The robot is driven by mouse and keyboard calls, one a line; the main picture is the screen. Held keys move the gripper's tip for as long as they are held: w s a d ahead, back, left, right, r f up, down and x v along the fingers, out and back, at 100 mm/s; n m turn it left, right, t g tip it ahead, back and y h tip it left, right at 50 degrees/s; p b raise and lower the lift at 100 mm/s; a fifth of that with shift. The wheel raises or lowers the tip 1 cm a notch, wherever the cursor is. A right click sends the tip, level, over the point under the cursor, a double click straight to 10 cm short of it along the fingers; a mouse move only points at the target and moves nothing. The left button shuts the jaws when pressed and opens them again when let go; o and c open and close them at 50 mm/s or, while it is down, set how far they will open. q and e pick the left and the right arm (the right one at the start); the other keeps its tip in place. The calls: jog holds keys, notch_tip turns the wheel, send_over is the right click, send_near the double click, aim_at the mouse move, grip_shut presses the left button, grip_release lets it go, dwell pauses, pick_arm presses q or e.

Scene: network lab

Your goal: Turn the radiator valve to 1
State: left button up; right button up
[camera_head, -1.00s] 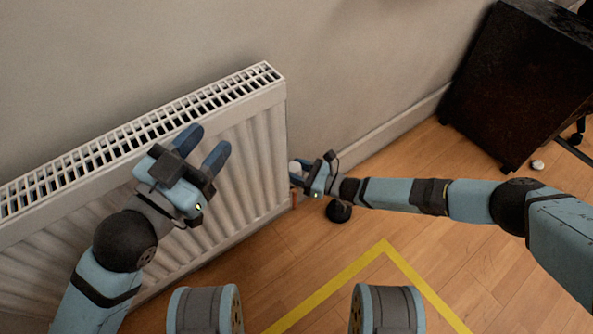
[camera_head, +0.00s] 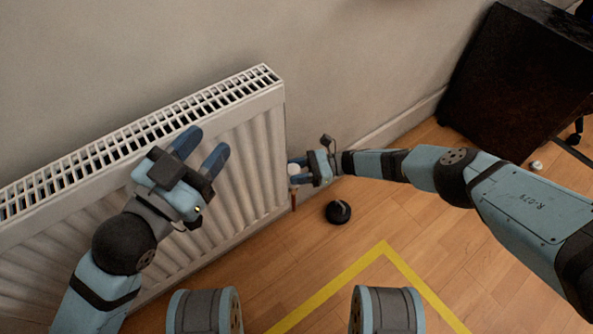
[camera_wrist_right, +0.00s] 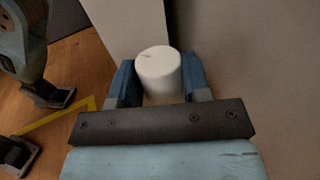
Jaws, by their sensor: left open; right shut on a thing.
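The radiator valve (camera_head: 294,170) is a white knob at the right end of the white radiator (camera_head: 262,150), above a copper-coloured pipe. In the right wrist view the white valve knob (camera_wrist_right: 160,72) stands between two blue fingers, with a small dark mark on its top that is too small to read. My right gripper (camera_head: 297,171) is shut on the knob from the right, and its fingers show on both sides of it in the wrist view (camera_wrist_right: 158,84). My left gripper (camera_head: 202,150) is open and empty in front of the radiator's face.
A round black object (camera_head: 338,212) lies on the wooden floor below my right wrist. A dark cabinet (camera_head: 510,85) stands at the right by the wall. Yellow tape (camera_head: 340,275) marks the floor, which is otherwise clear in front.

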dwell(0.4)
jog(key=o, duration=0.6)
jog(key=shift+o, duration=0.2)
jog(key=w+d, duration=0.2)
jog(key=d, duration=1.1)
jog(key=shift+w+d, duration=0.25)
jog(key=shift+w, duration=0.15)
